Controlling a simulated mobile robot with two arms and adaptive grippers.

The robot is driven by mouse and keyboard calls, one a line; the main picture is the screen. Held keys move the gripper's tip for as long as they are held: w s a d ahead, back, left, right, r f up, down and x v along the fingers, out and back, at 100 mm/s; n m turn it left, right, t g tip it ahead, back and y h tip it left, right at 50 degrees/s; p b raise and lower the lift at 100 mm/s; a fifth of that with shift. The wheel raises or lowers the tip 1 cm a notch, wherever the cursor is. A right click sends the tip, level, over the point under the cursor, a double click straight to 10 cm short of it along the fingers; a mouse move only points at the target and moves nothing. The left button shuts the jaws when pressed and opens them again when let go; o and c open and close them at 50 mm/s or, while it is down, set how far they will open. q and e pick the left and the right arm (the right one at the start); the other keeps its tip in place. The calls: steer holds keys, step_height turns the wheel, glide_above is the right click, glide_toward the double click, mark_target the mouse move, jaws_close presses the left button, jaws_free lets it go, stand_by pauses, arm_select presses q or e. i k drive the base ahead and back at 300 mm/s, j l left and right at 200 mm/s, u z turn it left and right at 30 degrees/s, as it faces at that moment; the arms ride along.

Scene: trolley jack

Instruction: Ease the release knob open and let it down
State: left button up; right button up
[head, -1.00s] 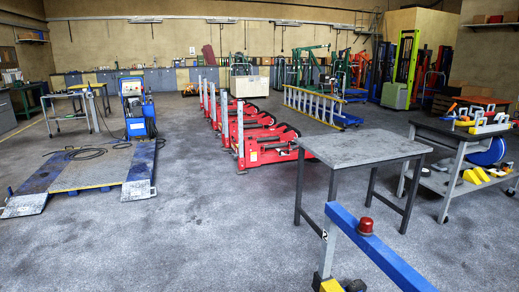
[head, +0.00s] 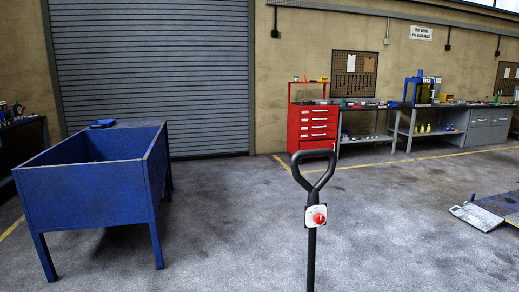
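The red release knob (head: 319,217) sits on a small white plate (head: 311,212) fixed to a black upright handle (head: 312,258) in the lower middle of the head view. The handle ends in a looped grip (head: 316,152) at its top and stands upright. The lower end of the handle and the jack's body are below the picture edge. Neither of my grippers shows, and nothing touches the knob or the handle.
A blue open bin on legs (head: 90,200) stands to the left. A red drawer cabinet (head: 312,128) and grey workbenches (head: 430,128) line the back wall beside a roller door (head: 155,80). A ramp platform (head: 478,216) lies at the right edge. The floor around the handle is clear.

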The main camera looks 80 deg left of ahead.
mark_target(319, 218)
steer(key=u, duration=2.15)
